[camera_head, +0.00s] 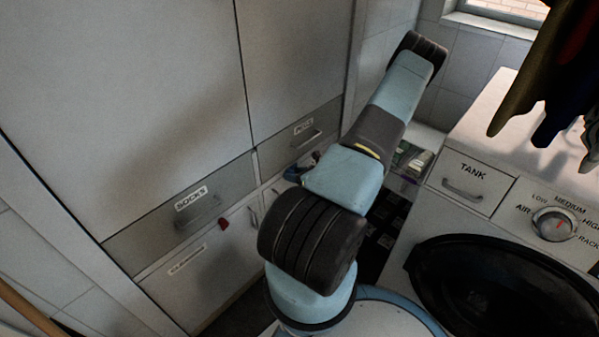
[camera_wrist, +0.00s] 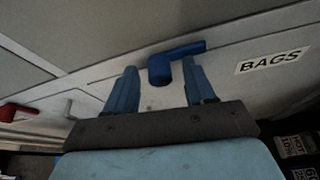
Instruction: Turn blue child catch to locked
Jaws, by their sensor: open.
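The blue catch (camera_wrist: 160,70) is on a pale cabinet front in the wrist view, left of the label BAGS. It has a rounded hub, and its lever points right and slightly up. My gripper (camera_wrist: 161,64) is open, with one blue finger on each side of the hub. The lever reaches across above the right fingertip. I cannot tell whether either finger touches the catch. In the head view my arm hides most of this area, and a small blue part beside the arm cannot be told apart clearly.
A red catch (camera_head: 224,224) is on the lower cabinet front; it also shows in the wrist view (camera_wrist: 18,111). Drawers with handles sit above. A white machine (camera_head: 466,193) with a dial and round black door stands right of my arm. Clothes (camera_head: 553,75) hang at the upper right.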

